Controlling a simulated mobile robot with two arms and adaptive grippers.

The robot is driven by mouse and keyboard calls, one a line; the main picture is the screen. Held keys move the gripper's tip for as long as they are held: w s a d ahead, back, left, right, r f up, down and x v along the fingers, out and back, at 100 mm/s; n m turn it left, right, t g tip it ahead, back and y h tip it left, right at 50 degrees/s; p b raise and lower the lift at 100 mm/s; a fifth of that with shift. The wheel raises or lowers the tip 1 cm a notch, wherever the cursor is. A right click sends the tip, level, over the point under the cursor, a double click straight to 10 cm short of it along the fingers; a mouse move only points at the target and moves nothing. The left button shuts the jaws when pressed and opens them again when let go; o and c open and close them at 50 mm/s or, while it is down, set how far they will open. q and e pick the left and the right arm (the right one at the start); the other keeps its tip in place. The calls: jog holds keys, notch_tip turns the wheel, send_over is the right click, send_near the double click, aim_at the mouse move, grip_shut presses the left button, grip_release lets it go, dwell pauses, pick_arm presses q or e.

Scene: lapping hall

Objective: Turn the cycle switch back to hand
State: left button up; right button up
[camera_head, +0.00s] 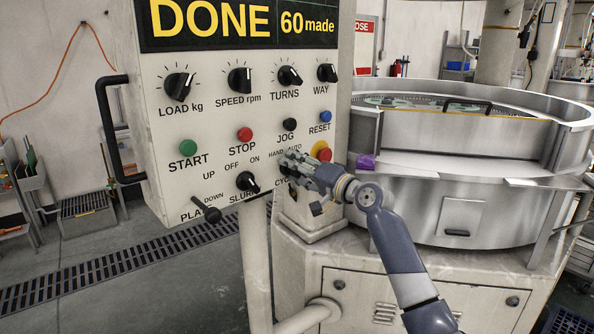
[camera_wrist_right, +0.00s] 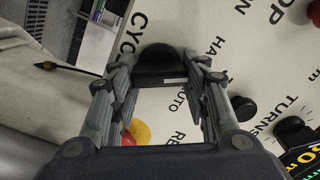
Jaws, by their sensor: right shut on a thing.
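The cycle switch is a black knob (camera_wrist_right: 160,60) low on the white control panel (camera_head: 160,110), between the CYCLE lettering and the HAND and AUTO marks. My right gripper (camera_head: 288,163) is at the panel and mostly covers the switch in the head view. In the wrist view its two fingers (camera_wrist_right: 160,76) stand on either side of the knob, shut on it. A short pale mark shows on the knob's near side, but I cannot tell for sure which word it points to. My left gripper is not in view.
The red emergency button (camera_head: 322,151) on its yellow base is close beside my right gripper. The JOG (camera_head: 289,124) and RESET (camera_head: 325,117) buttons are above, and the slurry switch (camera_head: 247,182) is to the left. A round steel lapping machine (camera_head: 470,205) stands at right.

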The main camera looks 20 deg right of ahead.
jog(key=shift+f, duration=0.1)
jog(key=o, duration=1.1)
jog(key=shift+c, duration=0.2)
jog(key=v, duration=1.2)
